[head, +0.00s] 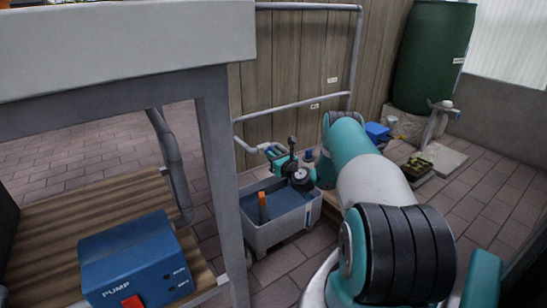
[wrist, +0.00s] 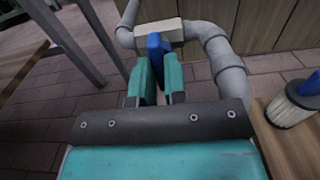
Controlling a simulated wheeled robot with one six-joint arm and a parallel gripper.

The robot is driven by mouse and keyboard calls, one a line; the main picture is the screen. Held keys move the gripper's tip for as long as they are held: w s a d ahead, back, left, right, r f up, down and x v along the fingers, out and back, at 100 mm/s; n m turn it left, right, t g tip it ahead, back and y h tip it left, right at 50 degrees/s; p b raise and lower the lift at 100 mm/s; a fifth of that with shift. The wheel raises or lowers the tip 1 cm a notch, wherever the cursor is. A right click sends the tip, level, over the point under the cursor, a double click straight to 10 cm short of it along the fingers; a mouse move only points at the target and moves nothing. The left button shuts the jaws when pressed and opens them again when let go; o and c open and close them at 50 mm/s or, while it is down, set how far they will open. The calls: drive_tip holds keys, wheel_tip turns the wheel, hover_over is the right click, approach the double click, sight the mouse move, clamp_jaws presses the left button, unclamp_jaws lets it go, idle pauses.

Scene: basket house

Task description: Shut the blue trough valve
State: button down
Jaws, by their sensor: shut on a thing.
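The blue valve handle (wrist: 154,44) is in the wrist view, just in front of a pale valve block (wrist: 166,29) set in a grey pipe. My gripper (wrist: 157,78) is shut on the handle, one teal finger on each side. The handle's lower part is hidden between the fingers. In this view the handle points across the pipe's run, toward me; its exact angle is hard to tell. In the head view my gripper (head: 280,163) is at the pipe's end above the grey trough (head: 282,233). The valve there is small and partly hidden by the gripper.
An orange upright piece (head: 263,207) stands in the trough. A blue pump box (head: 136,262) sits on a slatted shelf under the table (head: 120,40) at left. A wooden wall (head: 300,65) is behind the pipe. A green barrel (head: 432,55) stands far right.

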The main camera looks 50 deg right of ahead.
drive_tip(key=c, duration=1.2)
unclamp_jaws()
drive_tip(key=shift+o, duration=0.2)
drive_tip(key=p+v, duration=1.7)
drive_tip(key=p, duration=0.5)
drive_tip(key=shift+s, duration=0.2)
drive_tip(key=shift+a, duration=0.1)
